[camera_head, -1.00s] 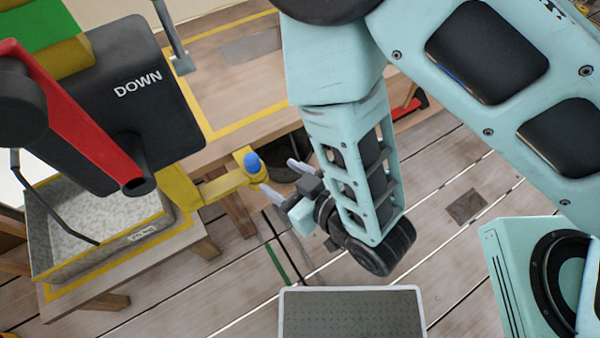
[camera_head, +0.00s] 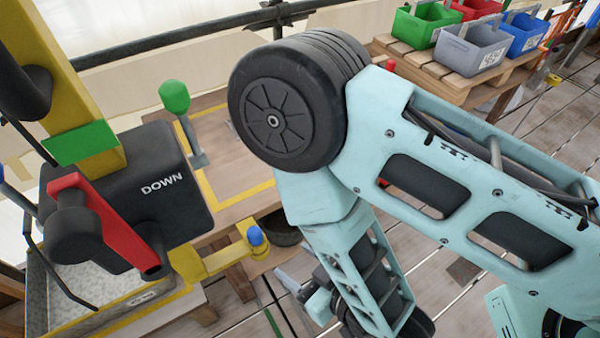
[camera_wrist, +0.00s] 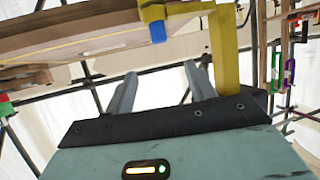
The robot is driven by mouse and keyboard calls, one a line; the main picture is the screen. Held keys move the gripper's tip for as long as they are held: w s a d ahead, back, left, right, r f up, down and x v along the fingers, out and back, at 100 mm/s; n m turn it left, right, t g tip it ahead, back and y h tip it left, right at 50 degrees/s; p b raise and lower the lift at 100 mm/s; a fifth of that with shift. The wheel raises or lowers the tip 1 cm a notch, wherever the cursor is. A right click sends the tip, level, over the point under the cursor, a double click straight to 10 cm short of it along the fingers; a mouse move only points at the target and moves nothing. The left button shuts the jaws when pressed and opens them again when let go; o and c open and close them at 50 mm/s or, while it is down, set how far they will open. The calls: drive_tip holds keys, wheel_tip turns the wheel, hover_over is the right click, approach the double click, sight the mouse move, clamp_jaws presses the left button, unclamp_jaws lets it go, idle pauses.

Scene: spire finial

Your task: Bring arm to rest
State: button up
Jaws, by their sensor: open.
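My gripper (camera_head: 297,285) hangs low near the bottom middle of the head view, below the bent elbow of my arm. In the wrist view its two grey fingers (camera_wrist: 160,92) stand apart with nothing between them. A yellow bracket (camera_head: 225,259) with a blue knob (camera_head: 255,236) lies just left of and above the gripper in the head view. In the wrist view the yellow bracket (camera_wrist: 224,50) stands close beside the right finger, with the blue end (camera_wrist: 157,32) above the fingers. I cannot tell whether it touches my gripper.
A black box marked DOWN (camera_head: 160,187) with a red lever (camera_head: 100,215) stands at left. A stone-coloured tray (camera_head: 38,300) is below it. A wooden table (camera_head: 235,160) carries a green-knobbed lever (camera_head: 175,97). Coloured bins (camera_head: 470,45) sit on a pallet at the back right.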

drive_tip(key=w+r+m+g+h, duration=0.2)
drive_tip(key=w+r+g+h, duration=0.25)
drive_tip(key=r, duration=0.45)
drive_tip(key=s+d+r+g+h, duration=0.2)
drive_tip(key=s+d+r, duration=0.1)
drive_tip(key=d+r, duration=0.3)
drive_tip(key=s+d+r+g+h, duration=0.2)
drive_tip(key=s+d+r+g, duration=0.1)
drive_tip(key=d+r, duration=0.4)
drive_tip(key=shift+d+n+h, duration=0.3)
drive_tip(key=shift+d+h, duration=0.05)
drive_tip(key=shift+d, duration=0.3)
